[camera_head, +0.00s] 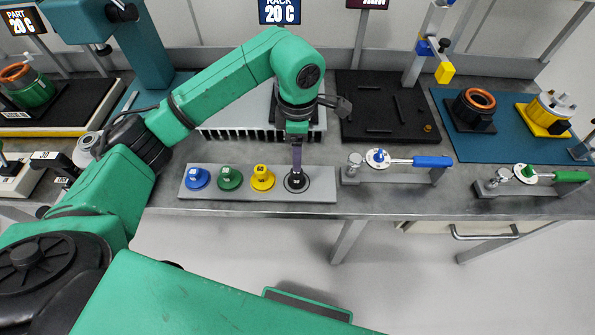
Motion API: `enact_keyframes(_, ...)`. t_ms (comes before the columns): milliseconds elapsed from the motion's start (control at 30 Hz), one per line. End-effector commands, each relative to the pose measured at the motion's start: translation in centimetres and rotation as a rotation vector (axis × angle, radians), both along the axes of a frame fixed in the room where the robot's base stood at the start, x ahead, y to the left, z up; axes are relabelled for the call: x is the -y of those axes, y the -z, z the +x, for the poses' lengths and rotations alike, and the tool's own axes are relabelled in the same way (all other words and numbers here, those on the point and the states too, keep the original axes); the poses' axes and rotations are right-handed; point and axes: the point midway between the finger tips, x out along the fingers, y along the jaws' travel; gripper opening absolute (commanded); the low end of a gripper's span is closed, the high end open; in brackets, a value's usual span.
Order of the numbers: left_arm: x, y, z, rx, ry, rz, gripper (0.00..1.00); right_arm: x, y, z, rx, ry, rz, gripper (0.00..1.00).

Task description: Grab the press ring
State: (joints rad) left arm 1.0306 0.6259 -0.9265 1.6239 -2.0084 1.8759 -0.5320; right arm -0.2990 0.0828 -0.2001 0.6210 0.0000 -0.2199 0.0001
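A grey tray (228,195) at the front of the bench holds a row of round pieces: blue (197,178), green (230,178), yellow (262,178) and a dark one (297,183) at the right end. No readable label tells me which is the press ring. My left gripper (297,170) points straight down over the dark piece. Its tips are at or just above that piece and partly cover it; contact is unclear. The fingers appear edge-on, so their opening does not show. My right gripper is not in view.
Two fixtures with a blue handle (432,161) and a green handle (572,176) stand right of the tray. Behind are a black board (372,125), a ribbed light rack (225,131) and a blue mat (515,145) bearing motor parts. Floor shows in front.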

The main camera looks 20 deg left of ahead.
Motion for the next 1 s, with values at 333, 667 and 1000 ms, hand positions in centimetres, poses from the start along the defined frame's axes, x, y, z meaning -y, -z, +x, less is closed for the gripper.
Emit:
enact_keyframes(333, 0.0, 5.6, -0.4, -0.005, -0.001, -0.003, 0.73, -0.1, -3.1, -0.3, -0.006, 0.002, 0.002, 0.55)
enact_keyframes(667, -0.1, 9.6, -0.4, 0.001, 0.002, -0.005, 0.73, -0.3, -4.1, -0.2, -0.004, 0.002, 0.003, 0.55)
enact_keyframes(1000, -0.1, 9.6, -0.4, 0.001, 0.001, -0.005, 0.00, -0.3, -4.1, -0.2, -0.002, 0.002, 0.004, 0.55)
